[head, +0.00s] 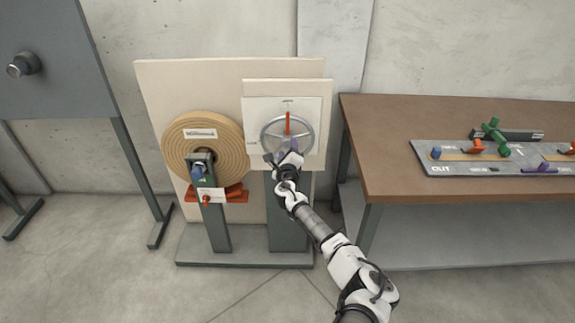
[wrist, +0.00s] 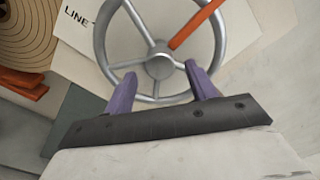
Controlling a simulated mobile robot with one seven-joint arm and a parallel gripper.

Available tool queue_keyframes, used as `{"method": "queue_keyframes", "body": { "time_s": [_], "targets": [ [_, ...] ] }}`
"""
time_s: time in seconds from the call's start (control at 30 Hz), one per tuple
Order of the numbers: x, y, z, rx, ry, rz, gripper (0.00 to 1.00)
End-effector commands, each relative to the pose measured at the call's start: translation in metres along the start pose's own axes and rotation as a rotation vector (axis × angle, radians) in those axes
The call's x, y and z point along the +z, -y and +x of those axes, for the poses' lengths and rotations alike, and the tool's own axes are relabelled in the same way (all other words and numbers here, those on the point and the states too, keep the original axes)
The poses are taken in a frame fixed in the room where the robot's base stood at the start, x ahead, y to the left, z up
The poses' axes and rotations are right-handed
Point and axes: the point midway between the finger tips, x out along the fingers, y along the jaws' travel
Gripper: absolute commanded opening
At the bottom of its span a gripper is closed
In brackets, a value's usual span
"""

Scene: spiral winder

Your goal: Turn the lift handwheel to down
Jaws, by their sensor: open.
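The lift handwheel (head: 267,131) is a grey metal wheel on a pale panel (head: 254,107), with an orange-red pointer (head: 288,122) toward the top of the panel. In the wrist view the wheel's rim (wrist: 101,42) and hub fill the upper middle, and the pointer (wrist: 196,25) runs up and to the right. My gripper (head: 289,150) is at the lower part of the wheel. In the wrist view its two purple fingers (wrist: 162,84) are apart, in front of the wheel's lower spokes, with nothing clearly held between them. Whether they touch the wheel I cannot tell.
A tan spiral roll (head: 234,150) stands left of the wheel, with a blue knob (head: 197,173) and an orange part (head: 233,195). A brown table (head: 400,120) at right bears a grey board (head: 470,164) with coloured handles. A grey panel (head: 60,60) stands at far left.

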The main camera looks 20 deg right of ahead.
Motion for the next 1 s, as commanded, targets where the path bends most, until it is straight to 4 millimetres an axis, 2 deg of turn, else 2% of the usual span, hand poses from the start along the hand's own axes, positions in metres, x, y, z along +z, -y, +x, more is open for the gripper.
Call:
{"method": "queue_keyframes", "body": {
  "time_s": [0.6,0.8,1.0],
  "targets": [
    [-0.001,0.0,-0.106,0.0,0.0,0.002,0.56],
    [0.0,0.001,-0.124,0.0,0.0,0.002,0.56],
    [0.0,0.0,-0.127,0.001,0.0,0.001,0.56]
  ]
}}
